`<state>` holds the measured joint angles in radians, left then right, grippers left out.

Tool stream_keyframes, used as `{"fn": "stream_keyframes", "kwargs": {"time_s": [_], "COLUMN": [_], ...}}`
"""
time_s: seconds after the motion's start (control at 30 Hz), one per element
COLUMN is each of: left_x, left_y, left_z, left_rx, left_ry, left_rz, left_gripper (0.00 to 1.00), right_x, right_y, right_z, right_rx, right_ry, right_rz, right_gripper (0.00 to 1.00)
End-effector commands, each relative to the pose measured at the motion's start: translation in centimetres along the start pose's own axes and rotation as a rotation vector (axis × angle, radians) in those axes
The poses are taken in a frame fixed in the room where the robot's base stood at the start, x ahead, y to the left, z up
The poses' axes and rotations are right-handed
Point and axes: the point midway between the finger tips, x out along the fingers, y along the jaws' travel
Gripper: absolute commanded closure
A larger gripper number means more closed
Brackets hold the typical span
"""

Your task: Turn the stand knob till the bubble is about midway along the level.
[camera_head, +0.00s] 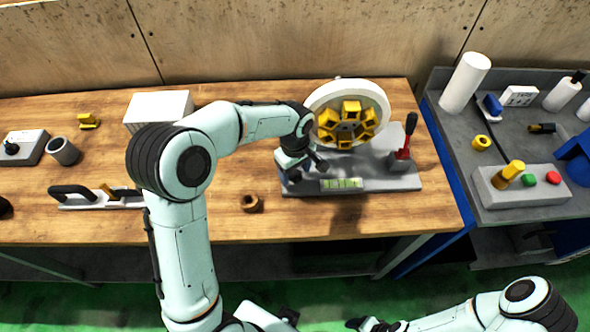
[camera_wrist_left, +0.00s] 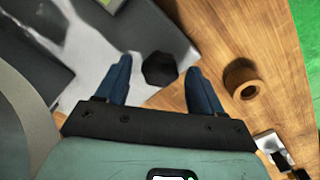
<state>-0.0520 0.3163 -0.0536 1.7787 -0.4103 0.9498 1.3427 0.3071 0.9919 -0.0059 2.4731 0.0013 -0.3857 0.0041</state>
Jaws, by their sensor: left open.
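The stand (camera_head: 392,179) is a grey base on the table that carries a white grinding wheel (camera_head: 378,92) with a yellow hub. A green level (camera_head: 341,184) lies along its front edge; its bubble is too small to make out. My left gripper (camera_head: 303,168) is at the left end of the stand, pointing down, and hides the knob in the head view. In the left wrist view the dark, many-sided knob (camera_wrist_left: 159,69) lies between the open blue fingers of my left gripper (camera_wrist_left: 160,82), with gaps on both sides. My right gripper (camera_head: 368,325) is at the bottom edge, its jaws unclear.
A brown ring (camera_head: 251,203) lies on the table left of the stand and shows in the left wrist view (camera_wrist_left: 242,79). A red lever with a black handle (camera_head: 407,140) stands at the stand's right. A white box (camera_head: 158,106) stands behind my left arm. A grey side bench (camera_head: 470,130) is at right.

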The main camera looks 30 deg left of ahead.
Motion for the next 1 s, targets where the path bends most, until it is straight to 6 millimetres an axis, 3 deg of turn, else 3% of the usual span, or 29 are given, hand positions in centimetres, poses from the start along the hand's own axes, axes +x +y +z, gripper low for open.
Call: {"fn": "stream_keyframes", "kwargs": {"time_s": [0.2,0.37,0.57,1.0], "left_x": [-0.01,-0.03,-0.05,-0.1], "left_y": [0.01,0.01,0.02,0.09], "left_z": [-0.01,-0.01,0.0,0.0], "left_rx": [0.0,0.0,0.031,0.411], "left_ry": [0.0,0.0,0.0,0.001], "left_rz": [0.0,0.0,0.001,0.001], "left_gripper": [0.36,0.88,0.89,0.89], "right_x": [-0.01,-0.01,0.0,0.04], "right_y": [-0.01,-0.01,0.01,0.03], "right_z": [-0.01,-0.01,0.0,0.02], "right_rx": [0.0,0.0,0.0,0.0], "right_ry": [0.0,0.0,0.0,0.0], "right_rz": [0.0,0.0,0.0,0.0], "right_gripper": [0.35,0.35,0.35,0.35]}}
